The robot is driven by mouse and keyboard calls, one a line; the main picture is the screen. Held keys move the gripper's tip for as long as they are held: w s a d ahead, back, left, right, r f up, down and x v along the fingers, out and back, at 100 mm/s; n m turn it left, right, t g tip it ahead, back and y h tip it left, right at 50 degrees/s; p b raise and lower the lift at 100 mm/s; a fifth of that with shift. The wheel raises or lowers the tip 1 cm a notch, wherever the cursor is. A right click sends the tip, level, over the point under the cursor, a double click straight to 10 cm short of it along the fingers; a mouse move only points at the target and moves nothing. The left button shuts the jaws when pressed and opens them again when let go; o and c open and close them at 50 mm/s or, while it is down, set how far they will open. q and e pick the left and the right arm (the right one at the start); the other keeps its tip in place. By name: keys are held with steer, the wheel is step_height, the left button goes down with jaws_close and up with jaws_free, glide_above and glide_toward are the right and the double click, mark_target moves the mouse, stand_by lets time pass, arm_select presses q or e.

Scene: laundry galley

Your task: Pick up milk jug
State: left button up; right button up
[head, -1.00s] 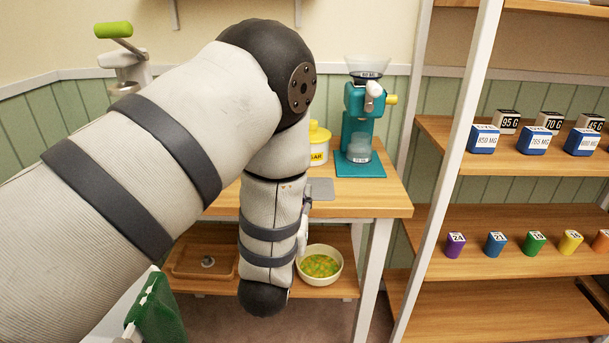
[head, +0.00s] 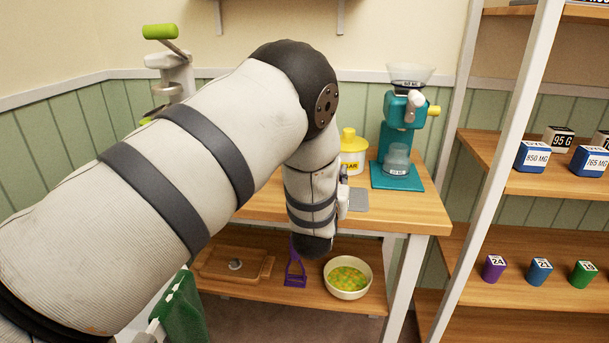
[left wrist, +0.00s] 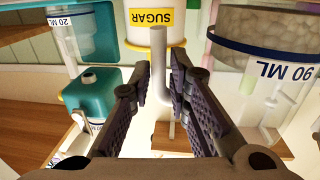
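I cannot pick out the milk jug for certain. In the left wrist view my left gripper (left wrist: 160,80) is open, its two dark fingers apart. A grey hooked bar (left wrist: 162,95) stands between or just beyond the fingertips; I cannot tell which object it belongs to. A clear vessel marked 90 ML (left wrist: 265,50) is close on the right of the fingers. In the head view my left arm hides the gripper and part of the upper tabletop. My right gripper is not in view.
The yellow-lidded sugar jar (head: 352,150) and teal grinder (head: 402,135) stand on the wooden table (head: 425,210). A bowl (head: 347,292), purple tool (head: 294,275) and wooden tray (head: 225,272) are on the lower shelf. A shelving unit (head: 520,175) with blocks stands right.

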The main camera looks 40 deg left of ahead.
arm_select(q)
jaws_close()
steer(key=shift+r, duration=0.15)
step_height(320, 180, up, 3)
steer(key=shift+f+p, duration=0.15)
steer(key=shift+p, duration=0.15)
steer(key=s+d+r+p, duration=0.3)
steer(key=s+d+r, duration=0.6)
steer(key=s+r, duration=0.1)
steer(key=shift+s, duration=0.4)
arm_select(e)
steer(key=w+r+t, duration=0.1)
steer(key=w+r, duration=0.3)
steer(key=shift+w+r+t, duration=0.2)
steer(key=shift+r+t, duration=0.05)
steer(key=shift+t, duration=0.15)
